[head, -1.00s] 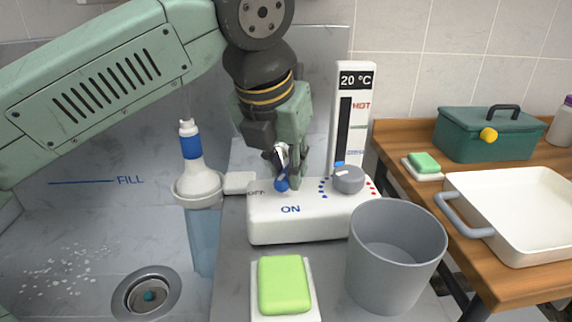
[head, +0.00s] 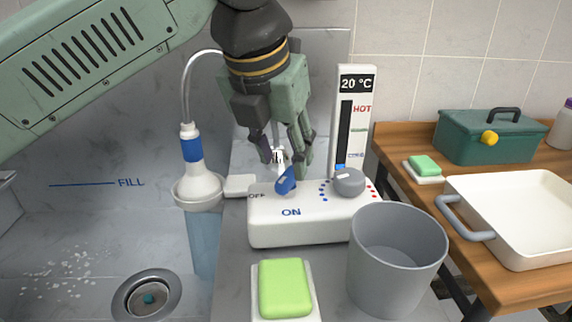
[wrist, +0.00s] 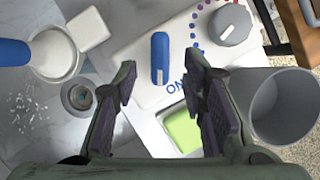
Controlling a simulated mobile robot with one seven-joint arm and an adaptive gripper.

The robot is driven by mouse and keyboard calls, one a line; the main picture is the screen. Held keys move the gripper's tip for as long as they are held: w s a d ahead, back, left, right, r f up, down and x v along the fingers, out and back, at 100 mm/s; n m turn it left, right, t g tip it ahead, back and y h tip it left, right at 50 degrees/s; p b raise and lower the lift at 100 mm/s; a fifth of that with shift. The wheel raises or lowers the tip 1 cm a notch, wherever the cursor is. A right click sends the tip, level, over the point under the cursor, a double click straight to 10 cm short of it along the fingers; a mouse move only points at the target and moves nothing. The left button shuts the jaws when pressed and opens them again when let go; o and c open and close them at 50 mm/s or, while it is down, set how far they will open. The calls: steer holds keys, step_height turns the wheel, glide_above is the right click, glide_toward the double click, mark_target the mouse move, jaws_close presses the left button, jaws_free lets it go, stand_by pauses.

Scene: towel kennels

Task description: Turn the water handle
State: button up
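The water handle is a small blue lever (head: 286,181) on top of a white control box (head: 267,228), between the OFF and ON marks. In the head view it slants. It also shows in the wrist view (wrist: 160,57) with a white stripe on it. My gripper (head: 289,160) is just above and behind the lever in the head view. In the wrist view its two fingers (wrist: 163,85) are spread apart, with the lever lying ahead of the gap between them. I see nothing held. I cannot tell whether a finger touches the lever.
A grey temperature knob (head: 348,182) sits right of the handle, before a thermometer panel (head: 356,120) reading 20 °C. A grey bucket (head: 395,260) and green soap (head: 284,287) stand in front. A white and blue nozzle (head: 195,185) with a hose is at left, by a drain (head: 147,298).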

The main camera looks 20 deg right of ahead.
steer(key=v, duration=0.8)
steer(key=shift+s, duration=0.1)
